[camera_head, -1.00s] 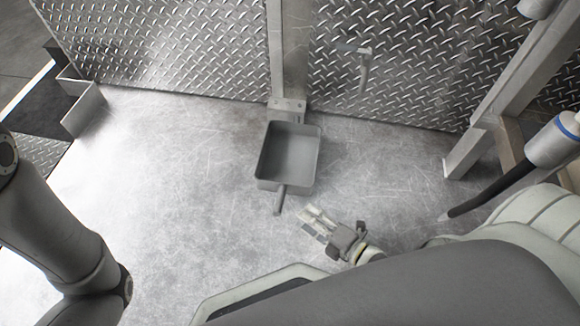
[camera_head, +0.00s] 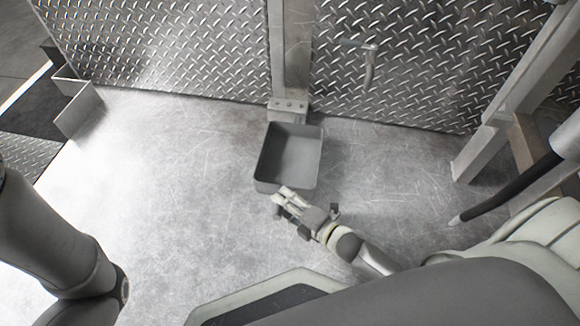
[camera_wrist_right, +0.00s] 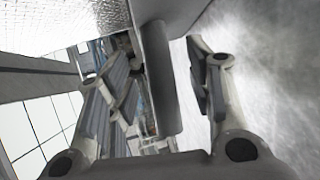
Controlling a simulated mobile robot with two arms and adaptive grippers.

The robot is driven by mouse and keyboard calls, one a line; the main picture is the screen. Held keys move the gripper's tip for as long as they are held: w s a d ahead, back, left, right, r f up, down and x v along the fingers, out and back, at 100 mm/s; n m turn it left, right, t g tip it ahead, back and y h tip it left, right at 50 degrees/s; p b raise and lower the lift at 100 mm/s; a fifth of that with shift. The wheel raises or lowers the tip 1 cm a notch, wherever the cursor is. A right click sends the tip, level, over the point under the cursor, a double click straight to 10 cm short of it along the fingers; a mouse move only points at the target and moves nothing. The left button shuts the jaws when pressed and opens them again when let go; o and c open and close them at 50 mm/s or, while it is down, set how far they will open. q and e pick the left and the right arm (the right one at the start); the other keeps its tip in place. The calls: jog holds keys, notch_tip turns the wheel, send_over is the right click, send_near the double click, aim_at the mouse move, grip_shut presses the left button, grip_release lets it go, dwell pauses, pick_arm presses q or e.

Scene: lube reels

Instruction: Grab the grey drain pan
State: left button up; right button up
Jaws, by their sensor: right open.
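The grey drain pan (camera_head: 290,157) sits on the metal floor, a square open tray with its handle side toward me. My right gripper (camera_head: 281,198) is at the pan's near side and covers the handle in the head view. In the right wrist view, the pan's grey handle (camera_wrist_right: 163,85) stands between the two fingers of my right gripper (camera_wrist_right: 157,62). The fingers are open, with a visible gap to the handle on the right side. My left arm shows at the left of the head view, but its gripper is out of frame.
A diamond-plate wall (camera_head: 165,50) with a metal post (camera_head: 290,60) rises right behind the pan. A metal frame leg (camera_head: 482,150) stands at the right. A bent metal bracket (camera_head: 78,105) is at the far left. The floor left of the pan is clear.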

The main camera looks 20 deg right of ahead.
jog(key=shift+a, duration=0.1)
jog(key=shift+c, duration=0.2)
grip_shut()
jog(key=shift+w+r, duration=0.1)
jog(key=shift+r, duration=0.05)
